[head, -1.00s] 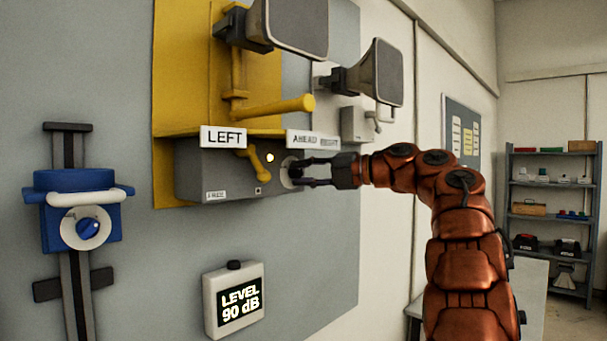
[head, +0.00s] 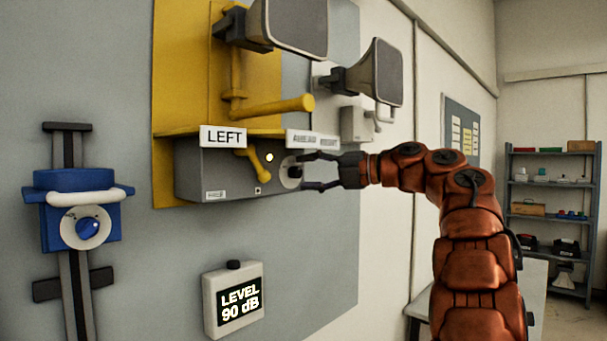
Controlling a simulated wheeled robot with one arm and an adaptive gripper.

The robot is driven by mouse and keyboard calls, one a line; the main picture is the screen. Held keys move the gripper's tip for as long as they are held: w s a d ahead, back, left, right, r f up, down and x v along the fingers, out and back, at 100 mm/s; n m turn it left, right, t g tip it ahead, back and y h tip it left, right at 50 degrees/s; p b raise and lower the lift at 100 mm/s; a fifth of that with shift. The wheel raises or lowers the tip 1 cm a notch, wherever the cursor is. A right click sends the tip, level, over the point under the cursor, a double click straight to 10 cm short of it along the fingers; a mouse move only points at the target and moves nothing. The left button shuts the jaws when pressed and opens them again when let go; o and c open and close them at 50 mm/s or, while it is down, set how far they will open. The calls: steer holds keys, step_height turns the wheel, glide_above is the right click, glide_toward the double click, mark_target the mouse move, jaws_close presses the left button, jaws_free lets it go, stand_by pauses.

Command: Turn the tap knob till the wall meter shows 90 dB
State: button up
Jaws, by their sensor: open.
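The wall meter (head: 234,299) at the lower middle reads "LEVEL 90 dB". The tap knob (head: 290,171) is a small dark knob on a pale round dial at the right end of the grey box (head: 215,171). My gripper (head: 305,172) is open, with its two dark fingers spread just to the right of the knob. The fingers look apart from the knob, though the upper fingertip lies close to the dial. Nothing shows between the fingers. The knob's exact setting is too small to read.
A long yellow handle (head: 275,108) and two horn speakers (head: 380,72) stick out above. A blue slider unit (head: 82,211) is at the left.

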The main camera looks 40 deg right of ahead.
steer(key=v, duration=1)
steer(key=shift+s, duration=0.2)
